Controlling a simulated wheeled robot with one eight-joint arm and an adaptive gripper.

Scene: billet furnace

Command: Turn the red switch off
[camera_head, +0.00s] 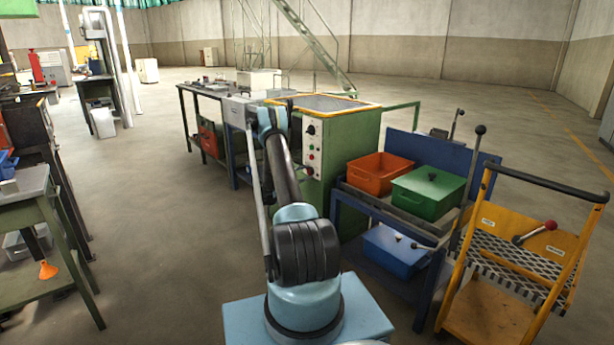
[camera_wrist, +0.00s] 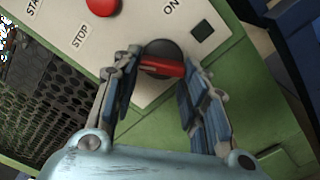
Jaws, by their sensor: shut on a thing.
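The red switch (camera_wrist: 160,67) is a red bar handle on a round black base, low on the pale control panel (camera_wrist: 140,30) in the wrist view. Its bar lies nearly level in that picture. An "ON" label is to its upper right. My gripper (camera_wrist: 161,75) has one finger on each side of the switch and is shut on its red bar. In the head view the panel (camera_head: 309,150) is on the front of the green cabinet (camera_head: 340,150). My arm reaches toward that cabinet, and my gripper cannot be made out there.
A red button (camera_wrist: 103,5) sits above the switch by the "STOP" label. A black perforated grille (camera_wrist: 45,100) is at left. In the head view a blue cart (camera_head: 365,198) with an orange bin (camera_head: 379,172) and a green box (camera_head: 428,192) stands right of the cabinet.

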